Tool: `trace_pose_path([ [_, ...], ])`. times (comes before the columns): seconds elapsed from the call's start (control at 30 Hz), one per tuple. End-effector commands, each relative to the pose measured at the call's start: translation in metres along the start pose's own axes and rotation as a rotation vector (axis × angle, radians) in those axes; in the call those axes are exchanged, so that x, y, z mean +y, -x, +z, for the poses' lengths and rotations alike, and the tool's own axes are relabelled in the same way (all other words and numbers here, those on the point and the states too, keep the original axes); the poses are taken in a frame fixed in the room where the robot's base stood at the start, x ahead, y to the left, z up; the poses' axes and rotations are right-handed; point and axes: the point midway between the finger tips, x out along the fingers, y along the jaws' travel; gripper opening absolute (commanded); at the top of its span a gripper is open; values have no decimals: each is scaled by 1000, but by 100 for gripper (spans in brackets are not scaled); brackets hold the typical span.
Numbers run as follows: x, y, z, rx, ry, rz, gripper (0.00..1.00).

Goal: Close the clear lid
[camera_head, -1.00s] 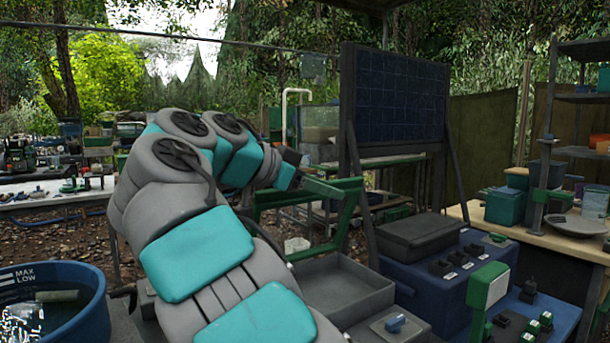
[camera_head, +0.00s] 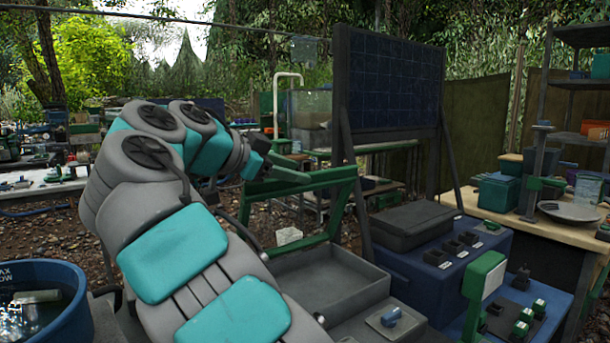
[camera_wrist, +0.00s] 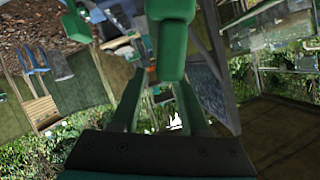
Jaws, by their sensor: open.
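I cannot pick out a clear lid with certainty in either view. A clear-walled tank (camera_head: 311,108) stands at the back, left of the dark panel, and I cannot tell whether a lid is on it. My gripper (camera_head: 288,168) is at the end of my raised arm, over a green frame (camera_head: 318,192) in the head view. In the wrist view my gripper (camera_wrist: 160,95) shows two green fingers spread apart, with nothing visibly held. A green block (camera_wrist: 170,50) shows beyond the fingers; I cannot tell what it belongs to.
A grey open tray (camera_head: 330,285) lies below my arm. A dark solar panel (camera_head: 390,85) stands behind a blue box (camera_head: 450,265) with switches. A blue tub (camera_head: 75,305) is at left. A wooden bench (camera_head: 478,208) with green containers is at right.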

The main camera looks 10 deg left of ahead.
Motion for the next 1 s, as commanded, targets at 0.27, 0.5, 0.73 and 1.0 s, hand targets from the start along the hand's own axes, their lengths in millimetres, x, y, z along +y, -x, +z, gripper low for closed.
trace_pose_path([
  [0.27,1,-26,1,-2,2,3,45],
  [0.5,1,-38,1,-3,1,2,45],
  [0.73,1,-39,1,-3,1,1,45],
  [1.0,1,-39,1,-3,1,2,21],
])
